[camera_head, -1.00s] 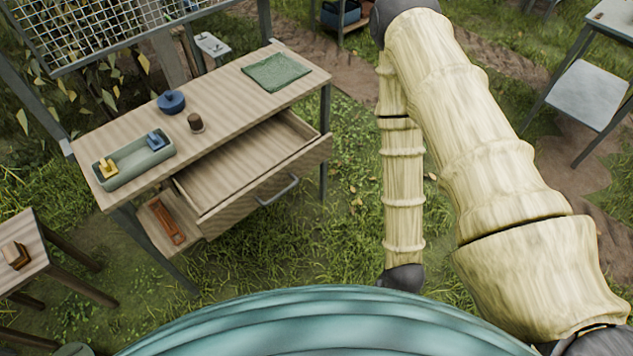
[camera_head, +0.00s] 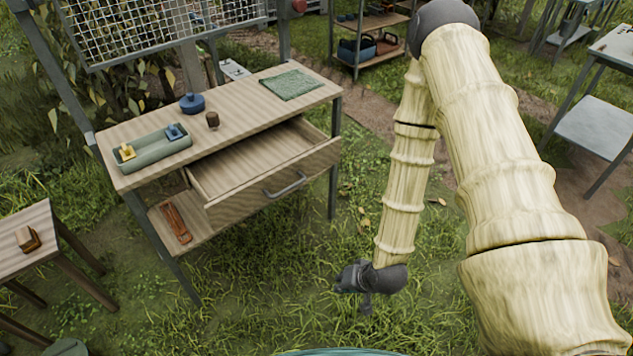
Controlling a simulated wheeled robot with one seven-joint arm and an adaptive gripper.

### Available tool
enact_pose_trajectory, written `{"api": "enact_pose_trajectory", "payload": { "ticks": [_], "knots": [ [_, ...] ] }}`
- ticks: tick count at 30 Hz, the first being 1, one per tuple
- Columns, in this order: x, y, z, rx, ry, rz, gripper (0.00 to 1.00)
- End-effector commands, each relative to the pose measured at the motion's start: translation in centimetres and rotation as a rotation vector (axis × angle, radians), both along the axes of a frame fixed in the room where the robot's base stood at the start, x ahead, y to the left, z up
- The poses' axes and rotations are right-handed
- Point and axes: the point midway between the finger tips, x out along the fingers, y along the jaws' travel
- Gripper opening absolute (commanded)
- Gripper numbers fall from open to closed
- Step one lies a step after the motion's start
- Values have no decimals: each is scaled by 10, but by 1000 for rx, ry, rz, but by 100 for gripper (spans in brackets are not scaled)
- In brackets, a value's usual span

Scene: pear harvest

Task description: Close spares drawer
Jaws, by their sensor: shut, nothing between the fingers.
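The spares drawer (camera_head: 275,183) is a wooden drawer with a grey bar handle (camera_head: 286,186). It stands pulled out from under the top of the wooden workbench (camera_head: 245,101), and the part of its inside that shows looks empty. My gripper (camera_head: 345,287) is dark grey and hangs at the lower end of my arm, over the grass. In the picture it is to the right of and below the drawer handle, apart from it. The gripper is small in view, and its fingers are shut and empty.
An orange tool (camera_head: 176,224) lies on the lower shelf. Grass in front of the drawer is clear.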

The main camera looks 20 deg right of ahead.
Motion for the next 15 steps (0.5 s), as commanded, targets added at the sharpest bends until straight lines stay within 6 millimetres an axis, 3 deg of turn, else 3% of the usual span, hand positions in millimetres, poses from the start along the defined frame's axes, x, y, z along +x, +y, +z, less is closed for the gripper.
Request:
{"api": "enact_pose_trajectory", "payload": {
  "ticks": [1, 6, 15],
  "knots": [
    [22, -3, -9, 47, -51, -48, 0],
    [84, -13, 2, 221, -206, -182, 0],
    [171, -49, 43, 563, -469, -367, 0]
  ]
}}
